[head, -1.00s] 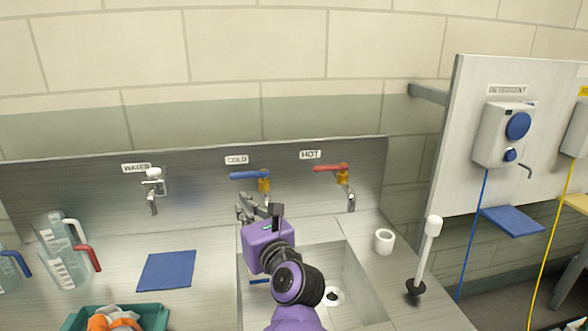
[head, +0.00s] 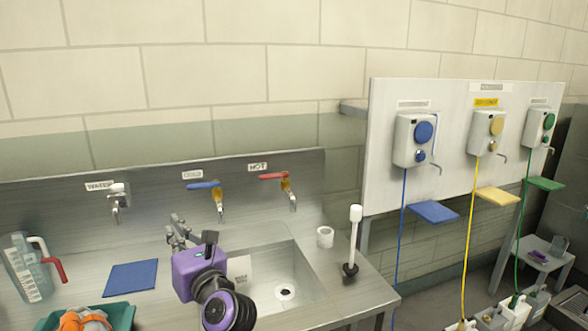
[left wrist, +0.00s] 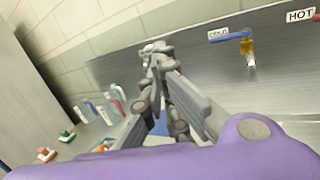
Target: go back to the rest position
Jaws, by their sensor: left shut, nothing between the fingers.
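My left gripper (head: 178,232) is shut and empty. It is raised over the left side of the sink (head: 282,270), in front of the cold tap (head: 217,205) with the blue handle. In the left wrist view the gripper fingers (left wrist: 158,52) point toward the steel back panel, with the cold tap (left wrist: 248,55) to their right. My purple left wrist hides part of the sink's left side. My right gripper is not in view.
The hot tap (head: 288,195) and water tap (head: 117,200) stand on the back panel. A clear jug (head: 22,268), a blue mat (head: 131,277) and a green tray (head: 120,314) lie left. A white roll (head: 325,236) and plunger (head: 353,240) stand right. Dispensers (head: 412,140) hang on a board.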

